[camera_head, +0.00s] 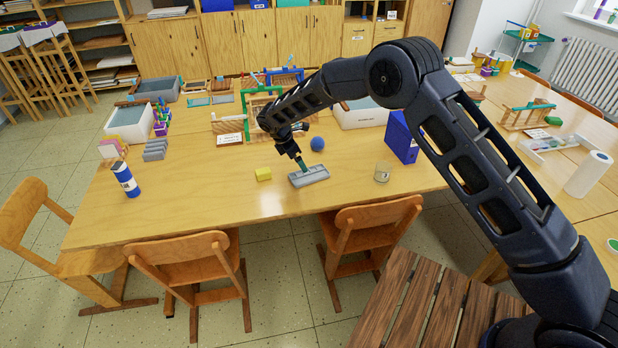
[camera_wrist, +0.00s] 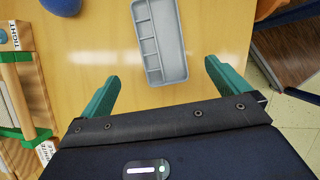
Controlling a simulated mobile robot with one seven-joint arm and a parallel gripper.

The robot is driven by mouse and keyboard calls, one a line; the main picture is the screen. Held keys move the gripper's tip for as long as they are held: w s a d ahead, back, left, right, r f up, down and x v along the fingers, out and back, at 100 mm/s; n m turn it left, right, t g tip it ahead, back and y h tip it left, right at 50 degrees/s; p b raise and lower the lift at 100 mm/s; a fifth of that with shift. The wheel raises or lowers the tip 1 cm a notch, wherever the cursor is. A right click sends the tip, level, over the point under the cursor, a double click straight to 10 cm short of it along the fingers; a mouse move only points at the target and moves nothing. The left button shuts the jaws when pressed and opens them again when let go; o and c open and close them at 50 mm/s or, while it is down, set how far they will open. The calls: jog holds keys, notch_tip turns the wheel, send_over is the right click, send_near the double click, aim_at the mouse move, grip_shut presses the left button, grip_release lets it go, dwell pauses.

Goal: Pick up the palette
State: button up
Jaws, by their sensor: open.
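The palette (camera_head: 309,176) is a grey rectangular tray with compartments, lying flat on the wooden table. My gripper (camera_head: 301,163) is just above or beside the palette in the head view. Its two green fingers (camera_wrist: 160,72) are spread wide in the wrist view, with only bare table and the palette's near end between and ahead of them. I see no contact.
A yellow block (camera_head: 263,174) lies left of the palette and a blue ball (camera_head: 317,144) behind it. A glass jar (camera_head: 382,172) stands to the right, near a blue box (camera_head: 402,137). A wooden frame (camera_wrist: 14,98) shows at left. Chairs (camera_head: 195,262) line the table's front edge.

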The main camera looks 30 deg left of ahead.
aim_at(309, 176)
jog(key=x, duration=0.4)
jog(key=shift+d+f, duration=0.1)
jog(key=shift+f, duration=0.05)
jog(key=shift+x, duration=2.7)
jog(key=shift+w+d, duration=0.15)
jog(key=shift+d, duration=0.05)
jog(key=c, duration=1.1)
